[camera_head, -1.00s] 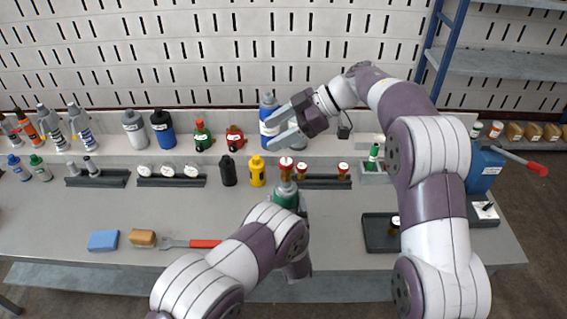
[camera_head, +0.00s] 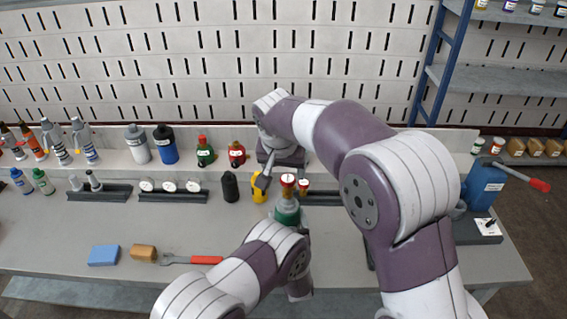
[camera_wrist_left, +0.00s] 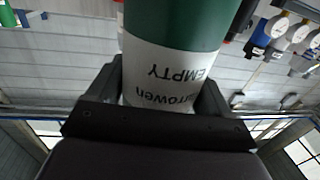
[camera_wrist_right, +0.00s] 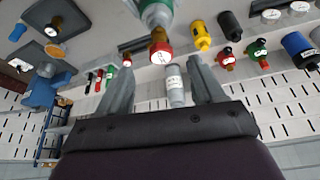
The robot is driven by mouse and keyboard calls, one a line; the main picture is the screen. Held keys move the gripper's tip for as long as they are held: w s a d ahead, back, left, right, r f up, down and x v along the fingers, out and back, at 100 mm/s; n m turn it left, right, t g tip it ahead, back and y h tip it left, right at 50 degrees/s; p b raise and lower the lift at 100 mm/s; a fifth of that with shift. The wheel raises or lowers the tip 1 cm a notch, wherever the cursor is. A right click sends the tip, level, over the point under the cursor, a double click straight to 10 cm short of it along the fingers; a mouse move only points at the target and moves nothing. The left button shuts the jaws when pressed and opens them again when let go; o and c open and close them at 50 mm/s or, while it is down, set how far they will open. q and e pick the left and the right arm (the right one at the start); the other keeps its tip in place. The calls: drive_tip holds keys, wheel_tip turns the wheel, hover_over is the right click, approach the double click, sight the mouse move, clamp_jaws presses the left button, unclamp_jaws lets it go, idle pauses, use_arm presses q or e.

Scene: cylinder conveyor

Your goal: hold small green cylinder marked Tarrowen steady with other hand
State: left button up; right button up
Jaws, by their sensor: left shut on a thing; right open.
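The small green cylinder (camera_head: 287,213) stands upright near the front middle of the bench, with a red and brass fitting (camera_head: 288,182) on top. In the left wrist view its white label (camera_wrist_left: 165,75) reads "EMPTY" and part of "Tarrowen", upside down. My left gripper (camera_wrist_left: 162,92) is shut around the labelled body; in the head view my arm mostly hides the fingers. My right gripper (camera_head: 279,178) is open above and behind the cylinder, fingers pointing down. In the right wrist view the red fitting (camera_wrist_right: 160,48) shows just beyond the open fingers, apart from them.
A yellow bottle (camera_head: 258,188) and a black bottle (camera_head: 230,187) stand close to the left. A gauge rack (camera_head: 172,195) lies further left. A blue sponge (camera_head: 104,255), a brown block (camera_head: 143,253) and a red-handled wrench (camera_head: 205,260) lie at the front left. A blue device (camera_head: 484,185) stands right.

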sight(288, 178)
drive_tip(key=x, duration=1)
drive_tip(key=shift+w+f, duration=0.25)
drive_tip(key=shift+f, duration=0.05)
drive_tip(key=shift+c, duration=0.3)
drive_tip(key=c, duration=1.1)
drive_tip(key=o, duration=1.1)
drive_tip(key=shift+r, duration=0.1)
drive_tip(key=shift+r, duration=1.2)
